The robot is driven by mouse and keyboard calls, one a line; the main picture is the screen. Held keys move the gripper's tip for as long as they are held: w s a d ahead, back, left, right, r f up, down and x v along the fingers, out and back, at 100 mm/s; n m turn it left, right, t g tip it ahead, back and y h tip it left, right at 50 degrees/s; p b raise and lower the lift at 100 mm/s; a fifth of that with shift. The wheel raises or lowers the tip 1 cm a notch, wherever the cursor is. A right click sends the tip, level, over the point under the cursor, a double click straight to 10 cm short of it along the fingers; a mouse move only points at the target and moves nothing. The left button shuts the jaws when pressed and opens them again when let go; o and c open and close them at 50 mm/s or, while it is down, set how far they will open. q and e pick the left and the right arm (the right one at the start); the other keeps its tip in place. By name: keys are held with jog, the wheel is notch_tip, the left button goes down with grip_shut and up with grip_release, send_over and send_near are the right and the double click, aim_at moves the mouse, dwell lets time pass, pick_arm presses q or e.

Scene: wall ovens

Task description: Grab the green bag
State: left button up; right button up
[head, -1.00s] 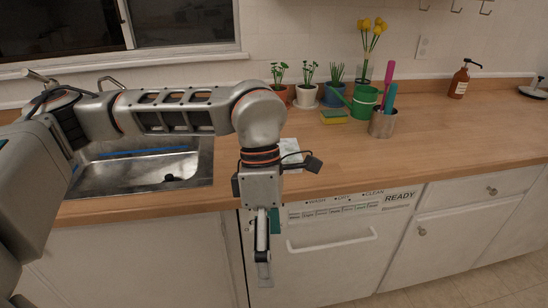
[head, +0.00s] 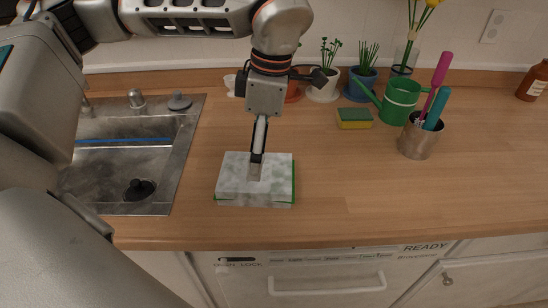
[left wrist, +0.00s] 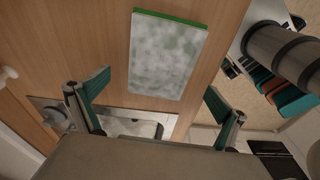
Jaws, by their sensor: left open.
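The green bag (head: 232,178) is a flat packet with a mottled white-grey top and a green edge. It lies on the wooden counter, right of the sink, near the front edge. My left gripper (head: 257,170) points down in front of its top face in the head view and hides part of it. In the left wrist view the bag (left wrist: 168,55) shows whole, beyond the two spread fingers of the left gripper (left wrist: 158,82). The left gripper is open and empty between its fingers. I cannot tell the exact gap to the bag. My right gripper is not in view.
The sink (head: 120,175) is at the left. A sponge (head: 354,118), a green watering can (head: 400,100), a metal cup with utensils (head: 417,140) and potted plants stand behind and to the right. The counter (head: 340,190) right of the bag is clear.

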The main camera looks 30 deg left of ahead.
pick_arm(q)
jog(key=shift+w+f, duration=0.1)
jog(key=shift+w, duration=0.15)
jog(key=shift+f, duration=0.35)
jog(key=shift+s+a+f, duration=0.1)
jog(key=shift+s+f, duration=0.05)
jog(key=shift+f, duration=0.4)
jog(key=shift+s+a+f, duration=0.1)
jog(key=shift+s+f, duration=0.05)
jog(key=shift+f, duration=0.35)
notch_tip(320, 180, down, 5)
jog(key=shift+s+a+r+b, duration=0.1)
jog(key=shift+s+b, duration=0.05)
jog(key=shift+b, duration=0.2)
jog(key=c, duration=1.5)
